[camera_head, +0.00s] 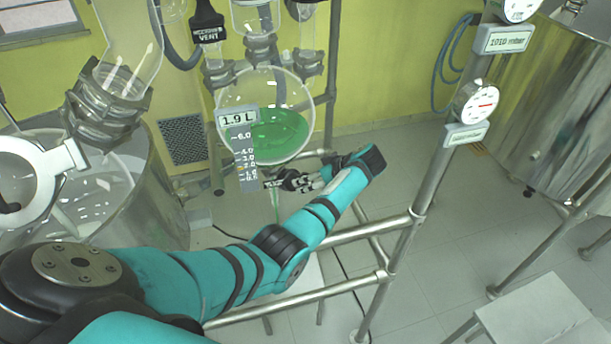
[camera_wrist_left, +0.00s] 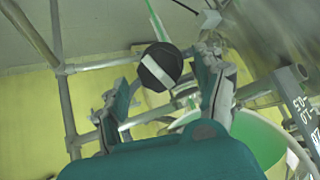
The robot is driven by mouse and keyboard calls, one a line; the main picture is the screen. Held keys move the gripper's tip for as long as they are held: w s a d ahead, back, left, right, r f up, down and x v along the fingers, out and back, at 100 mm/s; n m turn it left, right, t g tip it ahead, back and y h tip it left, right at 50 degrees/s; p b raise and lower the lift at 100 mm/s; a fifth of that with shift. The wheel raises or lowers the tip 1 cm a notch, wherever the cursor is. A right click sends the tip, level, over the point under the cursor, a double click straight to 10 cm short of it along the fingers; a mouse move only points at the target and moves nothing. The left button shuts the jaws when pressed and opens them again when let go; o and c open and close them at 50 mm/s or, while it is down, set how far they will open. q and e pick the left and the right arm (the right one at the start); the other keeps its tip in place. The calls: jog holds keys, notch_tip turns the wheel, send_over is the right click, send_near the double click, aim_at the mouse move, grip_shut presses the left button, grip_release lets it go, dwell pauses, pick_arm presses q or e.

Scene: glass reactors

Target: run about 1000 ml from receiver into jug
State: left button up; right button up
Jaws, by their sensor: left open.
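The receiver (camera_head: 291,135) is a round glass flask holding green liquid, and its tag (camera_head: 238,118) reads 1.9 L. In the head view a thin green line (camera_head: 275,206), which looks like liquid, runs down below it. My left gripper (camera_head: 279,182) is open just under the receiver. In the left wrist view a black knob with a white stripe (camera_wrist_left: 160,67) sits between the spread fingers of that gripper (camera_wrist_left: 158,82); contact cannot be told. The green line also shows behind the knob (camera_wrist_left: 154,20). I cannot make out the jug; my arm covers the area below.
A steel frame with rails (camera_head: 345,232) and a post with gauges (camera_head: 474,103) stands right of my arm. A glass vessel (camera_head: 75,170) is at the left, a steel tank (camera_head: 545,105) at the right. A pale stool (camera_head: 535,318) is at lower right. Some floor is clear.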

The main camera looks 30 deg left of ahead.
pick_arm(q)
jog(key=shift+x, duration=1.15)
jog(key=shift+a+f, duration=0.15)
jog(key=shift+f, duration=0.05)
jog(key=shift+a+f, duration=0.1)
jog(key=c, duration=1.2)
pick_arm(e)
jog(key=shift+w+d+r, duration=0.45)
jog(key=shift+w+d, duration=0.1)
jog(key=shift+w, duration=0.05)
jog(key=shift+a+f, duration=0.15)
jog(key=shift+f, duration=0.05)
